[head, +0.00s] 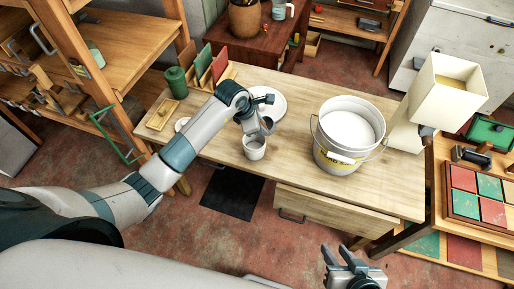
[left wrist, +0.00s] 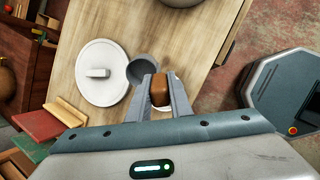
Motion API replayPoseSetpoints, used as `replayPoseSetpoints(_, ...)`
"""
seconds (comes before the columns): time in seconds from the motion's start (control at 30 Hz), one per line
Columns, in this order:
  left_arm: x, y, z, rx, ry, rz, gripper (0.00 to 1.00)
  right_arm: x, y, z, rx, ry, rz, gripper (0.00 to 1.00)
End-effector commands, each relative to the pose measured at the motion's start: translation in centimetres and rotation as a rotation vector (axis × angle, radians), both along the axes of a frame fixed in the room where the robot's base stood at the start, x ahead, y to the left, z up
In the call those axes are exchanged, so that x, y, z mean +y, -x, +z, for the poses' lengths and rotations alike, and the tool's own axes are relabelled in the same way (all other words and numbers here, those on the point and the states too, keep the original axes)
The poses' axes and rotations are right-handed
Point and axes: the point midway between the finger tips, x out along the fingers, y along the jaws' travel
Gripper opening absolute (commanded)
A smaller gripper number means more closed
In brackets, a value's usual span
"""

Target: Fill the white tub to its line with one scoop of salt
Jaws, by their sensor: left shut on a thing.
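A small white tub (head: 254,152) stands on the wooden table. Its fill level and line are too small to make out. My left gripper (head: 256,122) is just above the tub, shut on the brown handle of a grey scoop (left wrist: 143,68). The scoop's round grey bowl shows beside the fingers in the left wrist view, and I see no white salt in it. The tub is mostly hidden behind the gripper there. A big white bucket (head: 327,153) with a yellow label and wire handle holds white salt (head: 349,130), right of the tub. My right gripper (head: 340,260) is open and empty, low in front of the table.
A round white lid (head: 268,105) with a knob lies behind the tub. A green canister (head: 176,82), a wooden tray (head: 162,114) and upright coloured panels (head: 203,63) are at the table's left. A lamp (head: 444,84) stands right of the bucket. The table's front middle is clear.

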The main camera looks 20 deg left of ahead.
Motion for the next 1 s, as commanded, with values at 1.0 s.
replayPoseSetpoints(1.0, -0.9, -1.4, 2.6, 0.342, -0.213, 0.001, 0.00, 0.0, 0.0, -0.1, 0.000, 0.000, 0.000, 0.31)
